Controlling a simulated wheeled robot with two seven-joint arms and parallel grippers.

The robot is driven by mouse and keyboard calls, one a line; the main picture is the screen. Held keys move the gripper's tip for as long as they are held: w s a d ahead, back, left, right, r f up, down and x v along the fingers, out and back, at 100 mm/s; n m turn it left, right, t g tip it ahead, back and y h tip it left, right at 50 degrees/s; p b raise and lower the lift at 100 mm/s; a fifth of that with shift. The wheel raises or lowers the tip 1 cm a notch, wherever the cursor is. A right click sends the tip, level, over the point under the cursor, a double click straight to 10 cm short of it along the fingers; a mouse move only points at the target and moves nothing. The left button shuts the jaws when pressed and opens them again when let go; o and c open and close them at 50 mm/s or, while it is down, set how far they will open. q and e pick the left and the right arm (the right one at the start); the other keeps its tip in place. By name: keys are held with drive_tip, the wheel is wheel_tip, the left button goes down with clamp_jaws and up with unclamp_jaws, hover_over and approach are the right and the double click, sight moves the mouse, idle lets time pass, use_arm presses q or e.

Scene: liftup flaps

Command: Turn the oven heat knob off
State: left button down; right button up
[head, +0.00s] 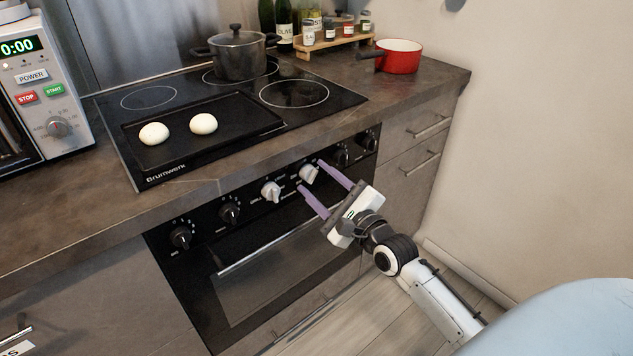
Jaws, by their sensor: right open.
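The oven (285,265) is built in below the counter, with a row of knobs on its black panel. Two of the knobs are white: one left of the middle (270,191) and one right of it (308,174). The others, such as the far left knob (181,237), are black. The panel print is too small to read surely, so I cannot tell which is the heat knob. My right gripper (310,175) is open, its two purple fingers pointing at the right white knob, one on each side; contact cannot be told. My left gripper is out of view.
The oven door handle (268,244) runs below the knobs. Above are the cooktop (345,98) with a black tray (255,124) holding two buns, and a dark pot (238,55). A red pan (399,57) stands right, a microwave (52,72) left. A wall (550,140) bounds the right.

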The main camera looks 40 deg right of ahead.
drive_tip(key=shift+w, duration=0.35)
drive_tip(key=c, duration=1)
